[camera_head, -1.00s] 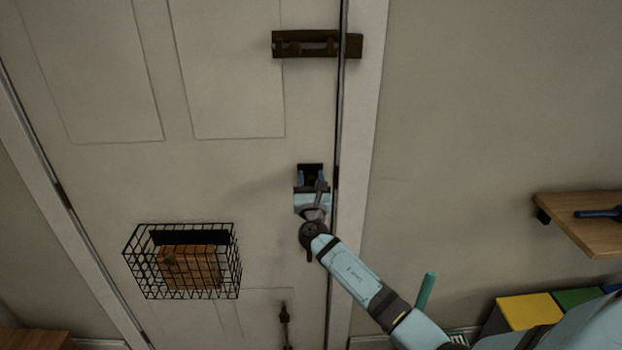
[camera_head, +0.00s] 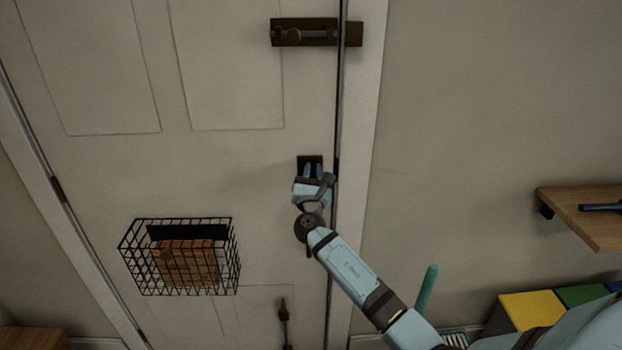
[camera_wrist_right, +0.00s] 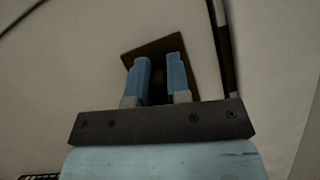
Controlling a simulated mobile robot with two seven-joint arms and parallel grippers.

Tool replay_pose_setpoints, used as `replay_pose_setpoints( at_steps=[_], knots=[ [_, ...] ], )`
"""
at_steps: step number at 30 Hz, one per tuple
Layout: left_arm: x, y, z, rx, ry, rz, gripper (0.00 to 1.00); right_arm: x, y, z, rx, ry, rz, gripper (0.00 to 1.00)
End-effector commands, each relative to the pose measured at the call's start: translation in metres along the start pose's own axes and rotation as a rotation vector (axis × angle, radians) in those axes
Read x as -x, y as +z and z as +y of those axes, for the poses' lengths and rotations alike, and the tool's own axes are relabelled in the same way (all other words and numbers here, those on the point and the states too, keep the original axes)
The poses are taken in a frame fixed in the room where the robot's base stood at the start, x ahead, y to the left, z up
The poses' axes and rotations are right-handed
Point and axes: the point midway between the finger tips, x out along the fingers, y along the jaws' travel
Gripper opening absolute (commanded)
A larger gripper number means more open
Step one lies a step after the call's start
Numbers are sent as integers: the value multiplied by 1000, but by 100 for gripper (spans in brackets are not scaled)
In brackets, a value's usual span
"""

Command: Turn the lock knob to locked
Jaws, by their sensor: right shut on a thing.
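The lock's dark square plate (camera_head: 310,160) is on the white door near its right edge; it also shows tilted in the right wrist view (camera_wrist_right: 152,46). My right gripper (camera_head: 313,172) is at the plate, its two blue fingers on either side of the dark knob (camera_wrist_right: 160,88). In the right wrist view my right gripper (camera_wrist_right: 160,72) is shut on the knob, which is mostly hidden between the fingers. Which way the knob points is hard to read. My left gripper is not in view.
A dark slide bolt (camera_head: 310,33) is higher on the door. A black wire basket (camera_head: 232,258) with a brown block hangs at lower left. A wooden shelf (camera_head: 580,205) and a yellow-topped box (camera_head: 531,310) are on the right. The wall between door and shelf is clear.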

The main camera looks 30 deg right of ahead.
Motion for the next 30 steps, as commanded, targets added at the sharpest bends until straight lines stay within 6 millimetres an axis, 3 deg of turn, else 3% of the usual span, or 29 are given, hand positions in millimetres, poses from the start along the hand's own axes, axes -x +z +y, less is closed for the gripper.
replay_pose_setpoints(
  at_steps=[1, 12, 30],
  knots=[
    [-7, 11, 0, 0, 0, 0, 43, 3, -6, -2, -42, -16, 0, 0],
    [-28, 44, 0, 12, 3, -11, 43, 3, -6, -9, -366, -151, 0, 0],
    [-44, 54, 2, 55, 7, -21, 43, 4, -10, -17, -890, -369, 1, 0]
  ],
)
